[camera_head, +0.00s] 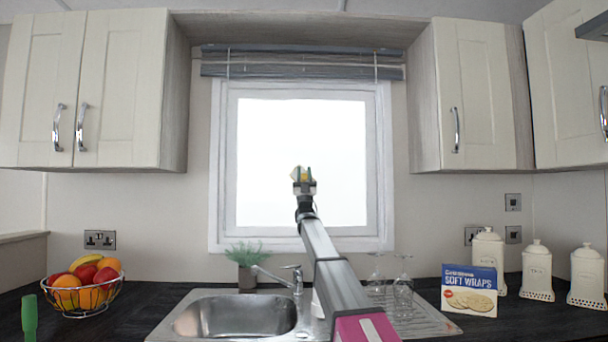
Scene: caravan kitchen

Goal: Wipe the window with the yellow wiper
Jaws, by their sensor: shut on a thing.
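The window (265,140) has a white frame and a bright pane, and it sits in the wall behind the sink. My gripper (304,176) is in front of the lower middle-right part of the pane, at the end of my outstretched arm. It is shut on the yellow wiper (298,173), of which only a small yellow and pale part shows between and above the fingers. The rest of the wiper is hidden by the gripper. I cannot tell whether the wiper touches the glass.
Below the window are a steel sink (235,316), a tap (292,278), a potted plant (247,260) and upturned glasses (403,292). Cabinets (125,90) flank the window.

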